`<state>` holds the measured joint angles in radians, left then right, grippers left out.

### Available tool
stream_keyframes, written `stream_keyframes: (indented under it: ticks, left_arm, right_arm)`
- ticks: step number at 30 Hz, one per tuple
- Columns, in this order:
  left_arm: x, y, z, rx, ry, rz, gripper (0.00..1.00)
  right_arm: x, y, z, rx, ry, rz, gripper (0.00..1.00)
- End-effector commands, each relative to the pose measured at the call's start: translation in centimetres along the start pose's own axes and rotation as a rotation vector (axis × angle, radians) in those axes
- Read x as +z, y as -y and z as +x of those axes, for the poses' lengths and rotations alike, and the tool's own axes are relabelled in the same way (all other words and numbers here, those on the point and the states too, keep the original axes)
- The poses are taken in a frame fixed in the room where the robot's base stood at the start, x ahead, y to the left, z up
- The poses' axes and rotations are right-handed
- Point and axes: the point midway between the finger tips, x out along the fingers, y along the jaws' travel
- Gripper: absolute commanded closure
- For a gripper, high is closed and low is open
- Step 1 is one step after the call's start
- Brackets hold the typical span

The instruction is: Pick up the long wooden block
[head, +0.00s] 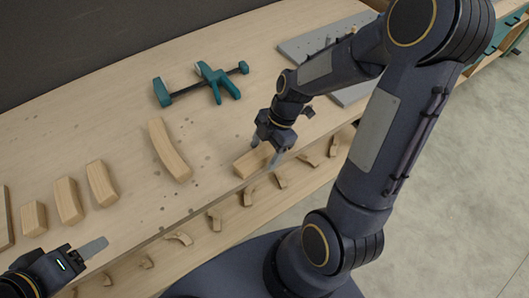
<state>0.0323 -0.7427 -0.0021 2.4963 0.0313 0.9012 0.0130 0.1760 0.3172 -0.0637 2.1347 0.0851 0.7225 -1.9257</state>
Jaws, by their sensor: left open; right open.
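A pale wooden block (249,162) lies near the bench's front edge, below my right gripper (266,150). My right gripper is open, its fingers pointing down at the block's right end; I cannot tell whether they touch it. A longer, slightly curved wooden piece (168,151) lies further left on the bench. I cannot tell for sure which of the two is the long wooden block. My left gripper (85,254) is open at the lower left, near the front edge, with nothing visible in it.
Shorter wooden blocks (69,201) stand in a row at the left of the bench (120,150). A green clamp (215,82) lies at the back. A grey perforated board (305,45) is behind my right arm. Several small curved pieces (214,220) lie on a lower ledge along the front.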

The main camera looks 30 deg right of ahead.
Motion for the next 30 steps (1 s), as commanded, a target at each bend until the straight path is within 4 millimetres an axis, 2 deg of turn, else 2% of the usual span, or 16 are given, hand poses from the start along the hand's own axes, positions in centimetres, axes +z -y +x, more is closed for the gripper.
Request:
stream_keyframes:
  ticks: [2,12,15,24,30]
  left_arm:
    - [0.0,0.0,0.0,0.000,0.000,0.000,0.44]
    - [0.0,0.0,0.0,0.000,0.000,0.000,0.44]
    - [0.0,0.0,0.0,0.000,0.000,0.000,0.44]
    - [0.0,0.0,0.0,0.000,0.000,0.000,0.44]
    - [0.0,0.0,0.0,0.000,0.000,0.000,0.44]
  right_arm:
    - [0.0,0.0,0.0,0.000,0.000,0.000,0.33]
    - [0.0,0.0,-0.1,0.000,0.000,0.001,0.76]
    - [0.0,0.0,-0.1,0.000,0.000,0.001,0.87]
    - [-0.1,0.0,-0.4,0.001,0.000,0.001,0.87]
    - [-0.9,-0.1,-2.5,0.006,0.001,-0.001,0.87]
